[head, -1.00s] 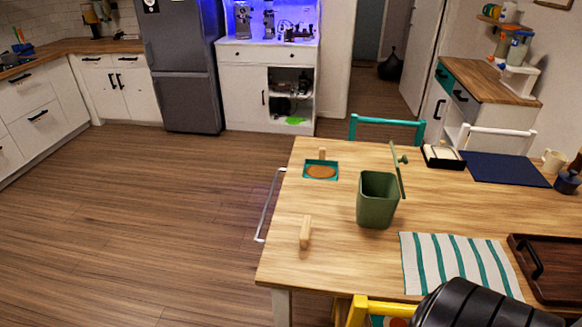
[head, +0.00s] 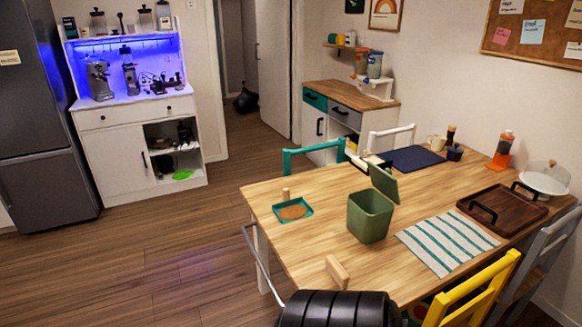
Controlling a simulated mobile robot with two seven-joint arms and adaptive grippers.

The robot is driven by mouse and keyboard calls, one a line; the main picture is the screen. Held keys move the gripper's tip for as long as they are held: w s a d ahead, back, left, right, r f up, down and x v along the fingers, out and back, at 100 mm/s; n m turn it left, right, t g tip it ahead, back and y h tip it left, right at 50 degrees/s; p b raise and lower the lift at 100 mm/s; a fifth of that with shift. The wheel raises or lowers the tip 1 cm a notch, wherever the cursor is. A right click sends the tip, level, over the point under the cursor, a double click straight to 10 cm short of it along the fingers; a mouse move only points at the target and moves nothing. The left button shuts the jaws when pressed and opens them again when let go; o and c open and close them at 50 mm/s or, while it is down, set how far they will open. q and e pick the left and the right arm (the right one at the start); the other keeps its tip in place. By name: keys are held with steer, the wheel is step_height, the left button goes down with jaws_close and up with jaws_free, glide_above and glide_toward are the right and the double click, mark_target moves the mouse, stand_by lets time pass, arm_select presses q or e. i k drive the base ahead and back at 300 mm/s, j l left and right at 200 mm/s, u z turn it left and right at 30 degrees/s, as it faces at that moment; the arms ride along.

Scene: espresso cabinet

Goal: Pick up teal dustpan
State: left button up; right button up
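The teal dustpan (head: 304,203) lies at the left far part of the wooden table in the head view. A brown patch fills most of its pan, and a short wooden handle (head: 286,194) stands at its far side. Neither gripper is in view. A black ribbed part of my own body shows at the bottom edge, well apart from the dustpan. Nothing holds or touches the dustpan except the table under it.
A green bin (head: 369,220) with its lid raised stands right of the dustpan. A wooden block (head: 337,271) lies near the table's left edge. A striped cloth (head: 447,242) and brown tray (head: 500,212) lie further right. A teal chair (head: 313,155) stands behind the table.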

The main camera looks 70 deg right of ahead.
mark_target(289, 211)
steer(key=i+z, duration=0.2)
steer(key=z, duration=0.2)
steer(key=i+z, duration=0.25)
steer(key=z, duration=0.15)
steer(key=i+z, duration=0.2)
steer(key=z, duration=0.25)
steer(key=i+j+z, duration=0.15)
steer(key=z, duration=0.25)
steer(key=i+j+z, duration=0.2)
steer(key=z, duration=0.2)
